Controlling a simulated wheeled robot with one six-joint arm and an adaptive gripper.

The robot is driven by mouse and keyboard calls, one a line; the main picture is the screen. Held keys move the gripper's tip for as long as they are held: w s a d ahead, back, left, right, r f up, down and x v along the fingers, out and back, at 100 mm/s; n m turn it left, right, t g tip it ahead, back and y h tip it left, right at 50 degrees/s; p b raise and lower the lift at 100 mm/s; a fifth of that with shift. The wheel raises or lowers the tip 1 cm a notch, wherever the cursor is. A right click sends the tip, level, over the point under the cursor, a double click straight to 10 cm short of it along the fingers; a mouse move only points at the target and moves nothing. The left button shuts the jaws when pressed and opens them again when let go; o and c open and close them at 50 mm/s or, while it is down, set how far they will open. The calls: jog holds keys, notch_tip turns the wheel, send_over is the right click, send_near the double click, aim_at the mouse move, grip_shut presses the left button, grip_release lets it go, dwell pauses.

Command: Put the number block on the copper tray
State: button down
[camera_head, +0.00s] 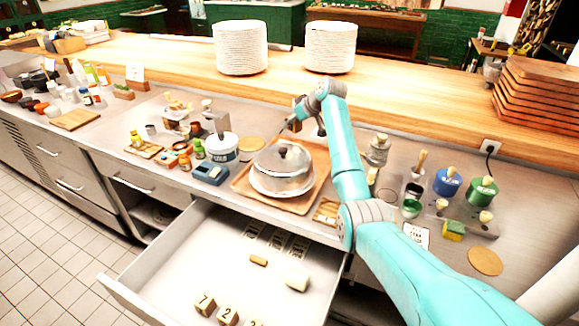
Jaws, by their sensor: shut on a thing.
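Number blocks marked 7 (205,304) and 2 (228,314) lie in the open drawer (180,262), near its front. Another block (254,323) beside them is cut by the picture's bottom edge. A copper-coloured tray (240,186) lies on the counter behind the drawer. My gripper (290,124) is above and behind the pot, near the tray's back edge. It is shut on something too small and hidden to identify.
A white piece (297,284) and a small tan piece (259,260) lie in the drawer. A blue scale (212,173) and white tub (221,148) stand left of the tray. Canisters (447,181) stand right; stacked plates (240,48) are on the back ledge.

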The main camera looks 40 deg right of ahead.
aim_at(300, 127)
jog(key=w+a+r+n+y, duration=0.2)
jog(key=a+n+y, duration=0.1)
jog(key=a+n, duration=0.1)
jog(key=shift+g, duration=0.3)
jog(key=f, duration=1)
jog(key=shift+a, duration=0.2)
jog(key=shift+f, duration=0.15)
jog(key=c, duration=0.7)
grip_release()
jog(key=shift+s+d+r, duration=0.1)
jog(key=shift+r, duration=0.2)
jog(key=v, duration=1.1)
jog(key=shift+s+r, duration=0.2)
